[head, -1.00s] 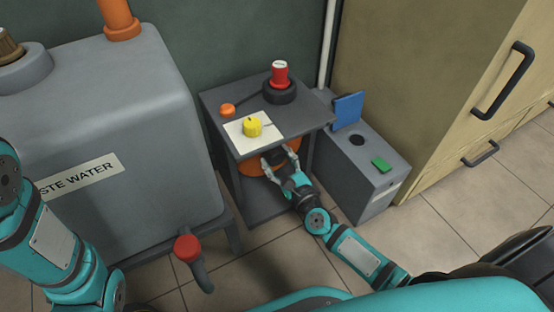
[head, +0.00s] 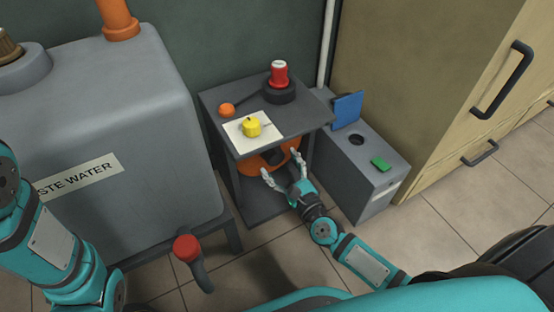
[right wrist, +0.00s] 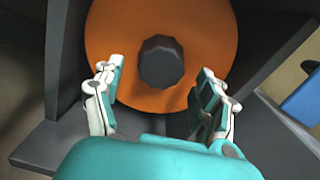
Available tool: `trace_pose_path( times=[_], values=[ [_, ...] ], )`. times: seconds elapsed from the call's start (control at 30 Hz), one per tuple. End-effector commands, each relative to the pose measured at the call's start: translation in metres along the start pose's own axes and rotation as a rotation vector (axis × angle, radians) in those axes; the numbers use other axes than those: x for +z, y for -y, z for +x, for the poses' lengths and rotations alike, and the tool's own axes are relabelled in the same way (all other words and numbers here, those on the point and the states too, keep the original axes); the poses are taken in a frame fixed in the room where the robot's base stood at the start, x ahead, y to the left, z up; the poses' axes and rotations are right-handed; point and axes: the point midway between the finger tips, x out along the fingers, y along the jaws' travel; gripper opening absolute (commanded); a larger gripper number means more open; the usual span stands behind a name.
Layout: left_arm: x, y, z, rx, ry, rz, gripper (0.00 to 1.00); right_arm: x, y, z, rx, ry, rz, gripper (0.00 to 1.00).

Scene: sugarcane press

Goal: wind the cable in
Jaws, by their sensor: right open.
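An orange disc, seemingly the cable reel (head: 252,163), sits under the top of a small grey stand. In the right wrist view the orange reel (right wrist: 205,35) faces me, with a dark ridged knob (right wrist: 161,62) at its centre. My right gripper (head: 281,164) is open in front of the reel and empty. In the right wrist view its fingers (right wrist: 158,75) are spread to either side of and below the knob, apart from it. No cable can be made out. My left arm shows at the left edge, but its gripper is out of view.
The stand's top (head: 215,98) overhangs the reel and carries a yellow dial (head: 251,127), a red knob (head: 279,73) and an orange-ended lever (head: 227,110). A grey box (head: 348,172) stands close at right, a waste water tank (head: 140,110) at left.

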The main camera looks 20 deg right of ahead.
Motion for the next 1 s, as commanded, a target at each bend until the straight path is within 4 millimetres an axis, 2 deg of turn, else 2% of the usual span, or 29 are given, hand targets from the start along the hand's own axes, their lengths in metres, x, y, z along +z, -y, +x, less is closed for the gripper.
trace_pose_path(
  times=[0.03, 0.2, 0.4, 0.6, 1.0],
  values=[
    [0.000, 0.000, 0.000, 0.000, 0.000, 0.000, 0.45, -0.002, 0.000, -0.013, 0.002, -0.004, -0.002, 0.74],
    [0.000, 0.000, 0.000, 0.001, 0.001, 0.000, 0.45, -0.001, 0.000, -0.050, 0.003, -0.004, -0.001, 0.74],
    [0.001, 0.000, 0.000, 0.001, 0.001, 0.000, 0.45, -0.001, -0.001, -0.082, 0.002, -0.003, 0.000, 0.74],
    [0.001, 0.000, 0.000, 0.001, 0.001, 0.000, 0.45, -0.001, 0.000, -0.094, 0.001, -0.001, 0.001, 0.74],
    [0.000, -0.001, 0.000, 0.002, 0.000, 0.000, 0.45, -0.001, 0.000, -0.094, 0.000, -0.001, 0.001, 0.74]
  ],
)
